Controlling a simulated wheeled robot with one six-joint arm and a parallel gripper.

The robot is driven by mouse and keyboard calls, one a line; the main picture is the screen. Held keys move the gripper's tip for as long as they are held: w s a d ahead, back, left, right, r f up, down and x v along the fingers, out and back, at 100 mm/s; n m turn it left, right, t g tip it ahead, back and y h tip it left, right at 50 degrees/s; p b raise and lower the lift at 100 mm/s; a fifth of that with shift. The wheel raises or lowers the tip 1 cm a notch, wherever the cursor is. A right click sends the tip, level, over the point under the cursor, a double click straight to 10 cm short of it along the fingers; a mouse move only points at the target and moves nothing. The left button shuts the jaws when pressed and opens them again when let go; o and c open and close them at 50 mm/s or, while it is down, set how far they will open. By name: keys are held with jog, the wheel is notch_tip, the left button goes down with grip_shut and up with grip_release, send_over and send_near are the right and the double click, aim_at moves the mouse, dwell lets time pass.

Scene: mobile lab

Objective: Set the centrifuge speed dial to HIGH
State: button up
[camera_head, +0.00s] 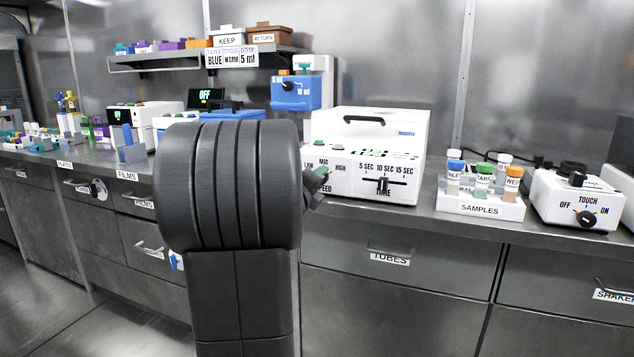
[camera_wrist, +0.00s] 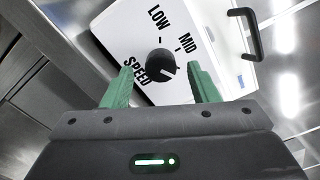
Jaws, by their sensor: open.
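The white centrifuge (camera_head: 372,128) stands on the counter, with LOW, MID and HIGH printed on its front at the left. In the wrist view its round black speed dial (camera_wrist: 160,63) sits on the white panel, with LOW, MID and SPEED readable around it. The HIGH label is not visible there; the right finger covers part of that side. The dial's setting is hard to read. My gripper (camera_wrist: 160,70) is open, its green fingers on either side of the dial with visible gaps. In the head view my gripper (camera_head: 321,175) is in front of the dial and hides most of it.
A TIME slider (camera_head: 383,185) is on the same front, right of the speed labels. A SAMPLES rack (camera_head: 480,208) with capped tubes and a shaker (camera_head: 577,200) stand further right. A blue dispenser (camera_head: 296,93) is behind at the left. A black handle (camera_wrist: 246,30) tops the centrifuge.

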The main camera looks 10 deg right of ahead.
jog(key=p+v, duration=0.2)
jog(key=v, duration=1.1)
jog(key=b+x, duration=0.2)
jog(key=x, duration=1.2)
